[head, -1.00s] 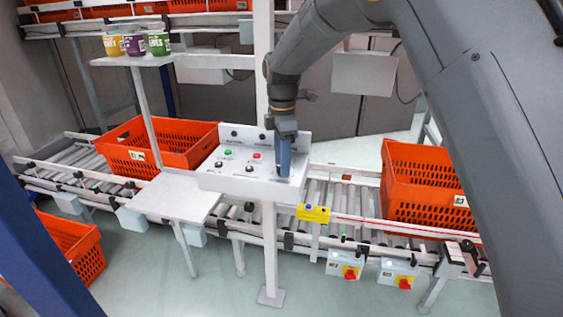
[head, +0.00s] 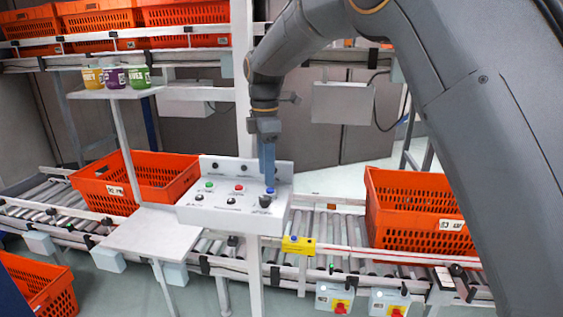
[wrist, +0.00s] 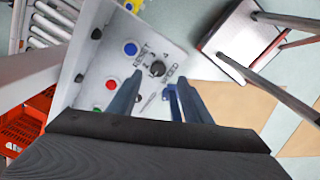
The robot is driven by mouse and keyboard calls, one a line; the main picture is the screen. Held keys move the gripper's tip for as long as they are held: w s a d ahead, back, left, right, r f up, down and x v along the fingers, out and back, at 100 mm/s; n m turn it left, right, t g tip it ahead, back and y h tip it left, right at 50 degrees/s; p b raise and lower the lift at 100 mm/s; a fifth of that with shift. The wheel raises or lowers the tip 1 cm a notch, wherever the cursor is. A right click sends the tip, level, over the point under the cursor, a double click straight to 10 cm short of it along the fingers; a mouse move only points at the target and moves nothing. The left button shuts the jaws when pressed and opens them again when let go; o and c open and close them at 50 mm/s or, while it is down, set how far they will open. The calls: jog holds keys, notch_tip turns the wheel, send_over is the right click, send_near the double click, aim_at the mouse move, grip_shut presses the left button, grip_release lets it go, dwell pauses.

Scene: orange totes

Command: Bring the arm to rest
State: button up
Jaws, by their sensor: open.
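My gripper (head: 267,165) points down above the right part of the white control panel in the head view. It is empty. In the wrist view my gripper (wrist: 152,100) shows its two blue-grey fingers apart, with a black knob (wrist: 157,68) seen beyond them. The control panel (head: 225,211) carries green, red and blue buttons and black knobs. The blue button (wrist: 131,48) shows left of the knob in the wrist view. The fingertips look apart from the panel, just above the blue button. My arm arches in from the upper right.
A roller conveyor (head: 330,224) runs behind and beside the panel, with an orange tote (head: 150,186) at left and another (head: 410,232) at right. A white post stands close to my gripper. A white side table (head: 150,235) is bare.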

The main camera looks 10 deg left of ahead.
jog(key=s+d+f+m, duration=0.3)
jog(key=d+m, duration=0.2)
jog(key=d, duration=0.6)
jog(key=s+d+f+m, duration=0.25)
jog(key=d+m, duration=0.35)
jog(key=d, duration=0.4)
jog(key=s+d+f+m, duration=0.4)
jog(key=s+d+m, duration=0.2)
jog(key=s+d, duration=0.2)
jog(key=s+d+f+m, duration=0.4)
jog(key=s+d+m, duration=0.2)
jog(key=s, duration=0.5)
jog(key=shift+d+f+t, duration=0.4)
jog(key=shift+d, duration=0.8)
